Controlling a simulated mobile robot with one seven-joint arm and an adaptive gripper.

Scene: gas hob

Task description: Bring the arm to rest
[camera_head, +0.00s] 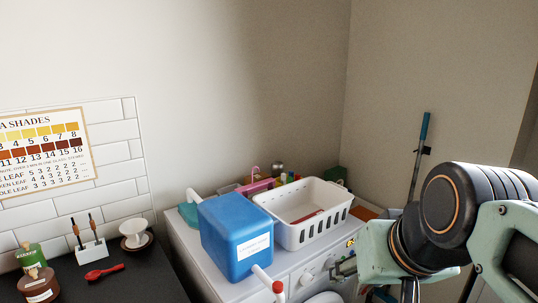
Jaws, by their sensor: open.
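My arm shows at the right edge, with a large black ringed joint (462,215) and pale green links around it. The arm is bent and runs out of the picture at the lower right. It stands in front of the right part of the white appliance (215,275) and the corner behind it.
A blue box (222,240) and a white basket (300,228) stand on the appliance. The dark counter (135,275) holds jars, brushes and a red spoon (103,272).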

